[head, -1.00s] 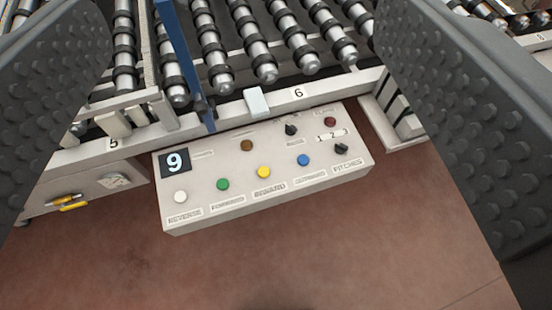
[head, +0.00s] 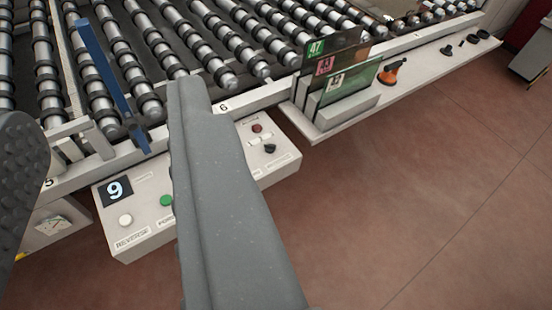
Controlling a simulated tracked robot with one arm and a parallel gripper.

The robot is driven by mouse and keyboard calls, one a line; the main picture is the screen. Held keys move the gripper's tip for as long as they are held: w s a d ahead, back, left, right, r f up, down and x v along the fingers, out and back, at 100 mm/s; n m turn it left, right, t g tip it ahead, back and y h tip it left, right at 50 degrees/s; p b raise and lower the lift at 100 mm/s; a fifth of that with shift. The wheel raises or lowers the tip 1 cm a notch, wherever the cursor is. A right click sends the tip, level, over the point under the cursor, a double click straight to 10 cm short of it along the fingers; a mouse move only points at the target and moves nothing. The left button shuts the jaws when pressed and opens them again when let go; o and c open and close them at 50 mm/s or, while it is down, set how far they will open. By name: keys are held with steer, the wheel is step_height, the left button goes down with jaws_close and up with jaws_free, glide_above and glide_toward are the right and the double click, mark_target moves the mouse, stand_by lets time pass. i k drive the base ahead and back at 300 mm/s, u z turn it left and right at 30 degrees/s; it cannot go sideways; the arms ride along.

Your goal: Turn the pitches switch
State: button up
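The pitches switch (head: 269,148) is a small black knob at the right end of the white control panel (head: 150,240). A small white position plate lies above it and its label below. Which way the knob points is too small to tell. My gripper (head: 108,150) is open and empty. Its left finger is at the left edge of the picture. Its right finger crosses the middle, in front of the panel, just left of the switch in the picture. This finger hides the panel's middle buttons and another black knob. I see no contact with the switch.
A red button (head: 257,128) is above the switch. The white button (head: 125,220) and green button (head: 166,201) are at the panel's left. Behind are conveyor rollers (head: 190,45) and a blue bar (head: 105,70). A shelf holds glass pieces (head: 338,80) and an orange-handled tool (head: 392,70). Floor is clear.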

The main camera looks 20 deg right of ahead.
mark_target(270, 148)
steer(key=z, duration=0.45)
steer(key=i, duration=0.65)
steer(key=z, duration=0.05)
steer(key=k, duration=0.65)
steer(key=z, duration=0.45)
steer(key=i, duration=1.65)
steer(key=u, duration=0.3)
